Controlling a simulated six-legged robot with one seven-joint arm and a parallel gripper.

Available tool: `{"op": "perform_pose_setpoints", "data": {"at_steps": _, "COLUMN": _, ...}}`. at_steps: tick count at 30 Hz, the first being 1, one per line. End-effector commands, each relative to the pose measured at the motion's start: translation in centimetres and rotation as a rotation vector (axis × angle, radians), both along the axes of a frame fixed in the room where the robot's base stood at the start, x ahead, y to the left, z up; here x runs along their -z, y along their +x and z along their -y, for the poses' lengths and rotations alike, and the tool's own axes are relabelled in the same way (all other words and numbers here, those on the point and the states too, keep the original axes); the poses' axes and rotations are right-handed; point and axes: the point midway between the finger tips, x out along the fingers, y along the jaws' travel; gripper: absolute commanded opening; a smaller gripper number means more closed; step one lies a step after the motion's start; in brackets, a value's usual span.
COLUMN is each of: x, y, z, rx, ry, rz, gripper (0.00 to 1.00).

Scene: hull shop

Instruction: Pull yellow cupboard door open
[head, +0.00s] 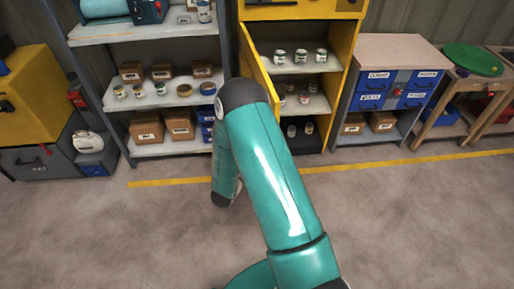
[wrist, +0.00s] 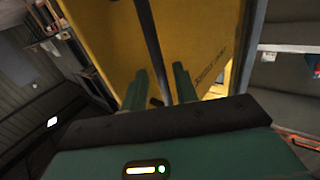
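The yellow cupboard (head: 340,75) stands at the back in the head view, with its shelves and several jars showing. Its yellow door (head: 256,62) stands swung out on the left side, partly hidden by my arm. In the wrist view the door (wrist: 195,35) fills the middle, with a dark bar handle (wrist: 149,35) running down it at a slant. My gripper (wrist: 159,68) has its two green fingers apart, with the handle's lower part showing between them. Gaps show beside the handle; I cannot tell whether either finger touches it. The gripper is hidden in the head view.
A grey shelf rack (head: 150,105) with boxes and cans stands left of the cupboard. A workbench with blue drawers (head: 392,90) stands to the right. A yellow line (head: 165,182) crosses the floor; the floor in front is clear.

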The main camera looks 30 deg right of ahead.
Motion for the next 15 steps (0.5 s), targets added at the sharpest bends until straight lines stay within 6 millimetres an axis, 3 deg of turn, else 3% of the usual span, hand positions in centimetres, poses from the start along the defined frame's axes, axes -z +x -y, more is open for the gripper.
{"op": "perform_pose_setpoints", "data": {"at_steps": 9, "x": 0.0, "y": -3.9, "z": -6.1, "rx": -0.005, "ry": 0.0, "rz": -0.001, "gripper": 0.29}}
{"op": "perform_pose_setpoints", "data": {"at_steps": 15, "x": 0.0, "y": -5.7, "z": -8.6, "rx": -0.002, "ry": -0.001, "rz": 0.001, "gripper": 0.29}}
